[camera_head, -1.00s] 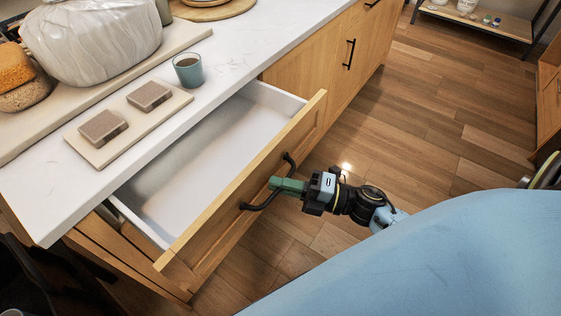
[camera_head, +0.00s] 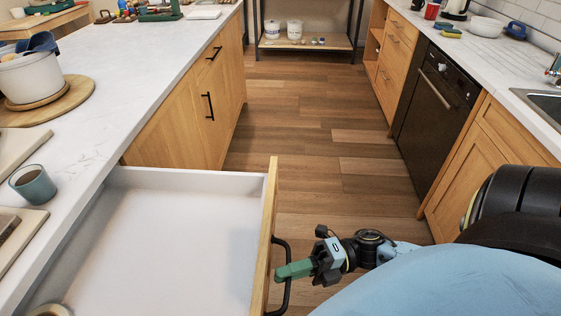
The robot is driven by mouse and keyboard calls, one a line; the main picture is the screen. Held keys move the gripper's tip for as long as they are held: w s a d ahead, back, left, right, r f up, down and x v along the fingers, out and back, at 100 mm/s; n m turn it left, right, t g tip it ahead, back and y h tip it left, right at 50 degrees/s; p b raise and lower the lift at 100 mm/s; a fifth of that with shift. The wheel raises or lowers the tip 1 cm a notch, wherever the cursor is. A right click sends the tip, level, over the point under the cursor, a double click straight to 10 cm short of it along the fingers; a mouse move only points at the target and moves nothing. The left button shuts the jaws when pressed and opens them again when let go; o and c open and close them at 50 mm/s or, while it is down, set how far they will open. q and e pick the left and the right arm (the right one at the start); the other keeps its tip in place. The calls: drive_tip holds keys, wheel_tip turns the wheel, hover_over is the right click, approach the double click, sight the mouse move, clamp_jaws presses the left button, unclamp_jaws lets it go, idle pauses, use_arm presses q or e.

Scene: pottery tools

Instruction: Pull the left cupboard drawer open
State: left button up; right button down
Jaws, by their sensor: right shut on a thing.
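The left cupboard drawer (camera_head: 165,245) is pulled well out from under the white counter at the lower left. Its inside is white, and a roll-like object (camera_head: 50,311) shows at its lower left edge. The wooden drawer front (camera_head: 265,230) carries a black bar handle (camera_head: 287,255). My right gripper (camera_head: 285,271) has green fingers and is shut on this handle, outside the drawer front. The fingertips are partly hidden by the handle and front. My left gripper is not in view.
A teal cup (camera_head: 33,186) stands near the edge of the white counter (camera_head: 120,100). A white pot (camera_head: 38,78) stands on a round wooden board. The wooden floor (camera_head: 300,130) is clear between the counter and the dark dishwasher (camera_head: 435,110) on the right.

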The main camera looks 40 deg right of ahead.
drive_tip(key=shift+s+d, duration=0.25)
drive_tip(key=shift+d, duration=0.05)
drive_tip(key=c, duration=1.5)
unclamp_jaws()
drive_tip(key=shift+d, duration=0.1)
drive_tip(key=v, duration=1.3)
drive_tip(key=shift+s+d+b, duration=0.1)
drive_tip(key=shift+s+b, duration=0.05)
drive_tip(key=shift+b, duration=0.25)
drive_tip(key=shift+f, duration=0.1)
